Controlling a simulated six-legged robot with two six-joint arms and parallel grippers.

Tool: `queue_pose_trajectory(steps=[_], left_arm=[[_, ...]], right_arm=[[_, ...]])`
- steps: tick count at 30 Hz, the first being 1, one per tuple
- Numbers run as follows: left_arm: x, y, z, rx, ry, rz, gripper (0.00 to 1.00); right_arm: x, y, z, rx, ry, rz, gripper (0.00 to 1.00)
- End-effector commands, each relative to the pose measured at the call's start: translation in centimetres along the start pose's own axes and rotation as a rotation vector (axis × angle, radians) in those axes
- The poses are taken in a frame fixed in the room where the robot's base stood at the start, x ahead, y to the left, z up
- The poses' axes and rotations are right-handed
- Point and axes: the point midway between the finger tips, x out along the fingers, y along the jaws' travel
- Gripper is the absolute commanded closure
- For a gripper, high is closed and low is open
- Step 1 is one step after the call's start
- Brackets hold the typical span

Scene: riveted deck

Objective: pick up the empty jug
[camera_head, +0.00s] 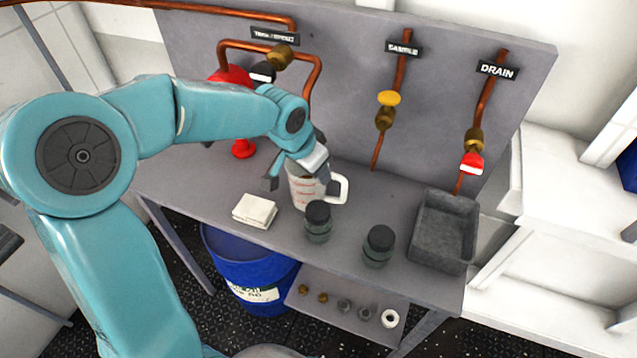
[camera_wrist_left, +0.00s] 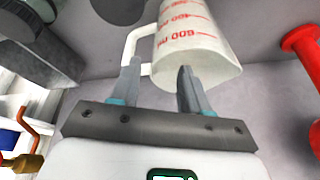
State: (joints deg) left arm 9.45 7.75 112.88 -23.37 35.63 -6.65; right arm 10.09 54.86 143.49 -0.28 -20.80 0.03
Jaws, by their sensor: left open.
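The jug (camera_head: 306,193) is a clear measuring jug with red markings and a white handle. It stands upright on the grey bench, and no liquid is visible in it. My left gripper (camera_head: 293,182) is open at the jug, partly covering its upper part in the head view. In the left wrist view the jug (camera_wrist_left: 200,38) appears upside down. There the open fingers (camera_wrist_left: 160,72) overlap its rim and handle, one finger by the handle and one in front of the body. I cannot tell whether they touch it. My right gripper is not in view.
Two dark-lidded jars (camera_head: 317,222) (camera_head: 378,246) stand close to the jug's front right. A folded white cloth (camera_head: 255,211) lies to its left. A grey tray (camera_head: 416,235) is at the right. Pipes with valves line the back panel (camera_head: 345,90). A blue drum (camera_head: 243,270) stands below.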

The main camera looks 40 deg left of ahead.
Motion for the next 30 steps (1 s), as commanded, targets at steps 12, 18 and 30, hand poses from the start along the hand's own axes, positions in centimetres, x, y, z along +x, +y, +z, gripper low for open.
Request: queue_pose_trajectory(steps=[12, 18, 30], left_arm=[[5.1, 0.2, -0.2, 0.0, -0.004, 0.002, 0.54], [6.8, 0.1, -0.4, 0.0, 0.002, 0.002, 0.54], [6.8, 0.1, -0.4, 0.0, 0.002, 0.001, 1.0]], right_arm=[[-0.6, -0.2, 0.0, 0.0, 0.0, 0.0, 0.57], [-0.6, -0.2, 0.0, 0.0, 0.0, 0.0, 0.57], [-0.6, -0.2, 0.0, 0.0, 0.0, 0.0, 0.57]])
